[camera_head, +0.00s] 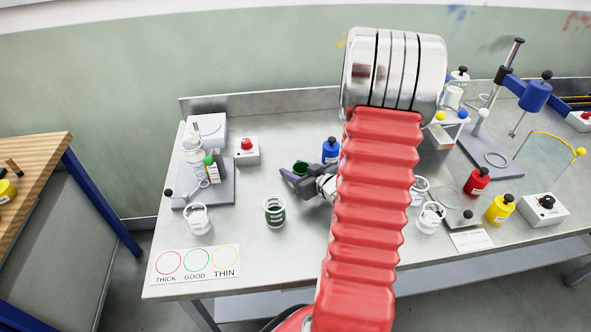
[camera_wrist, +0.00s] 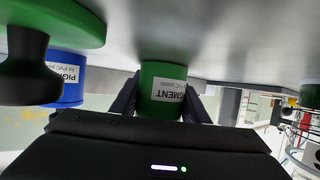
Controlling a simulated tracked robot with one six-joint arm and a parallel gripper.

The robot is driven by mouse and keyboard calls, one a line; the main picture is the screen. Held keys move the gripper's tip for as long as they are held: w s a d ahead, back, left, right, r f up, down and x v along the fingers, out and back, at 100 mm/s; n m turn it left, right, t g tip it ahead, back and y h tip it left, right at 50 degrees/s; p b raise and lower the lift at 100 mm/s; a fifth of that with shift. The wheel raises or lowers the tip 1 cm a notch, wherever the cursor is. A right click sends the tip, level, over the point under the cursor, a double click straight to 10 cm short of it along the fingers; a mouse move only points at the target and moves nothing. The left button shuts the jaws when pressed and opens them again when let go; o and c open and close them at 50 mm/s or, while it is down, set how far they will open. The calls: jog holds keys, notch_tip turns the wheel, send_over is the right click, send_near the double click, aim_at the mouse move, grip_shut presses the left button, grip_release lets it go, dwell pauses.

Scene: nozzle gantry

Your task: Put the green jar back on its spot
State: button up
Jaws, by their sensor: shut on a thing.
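The green jar (camera_head: 301,167) stands upright at the back middle of the bench, to the left of a blue jar (camera_head: 331,150). In the wrist view, which is upside down, the green jar (camera_wrist: 162,95) shows a white PIGMENT label. My gripper (camera_head: 298,181) is shut on it, with one dark finger on each side; it also shows in the wrist view (camera_wrist: 160,103). The jar is close to the bench top; I cannot tell whether it touches. No marked spot for it is visible.
A cup with dark green contents (camera_head: 274,212) stands in front of my gripper. A green disc with a black knob (camera_wrist: 50,25) is close in the wrist view. Red (camera_head: 477,182) and yellow (camera_head: 500,209) jars stand right. My red arm hides the bench middle.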

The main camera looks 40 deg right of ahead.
jog(key=shift+f, duration=0.1)
jog(key=o, duration=1)
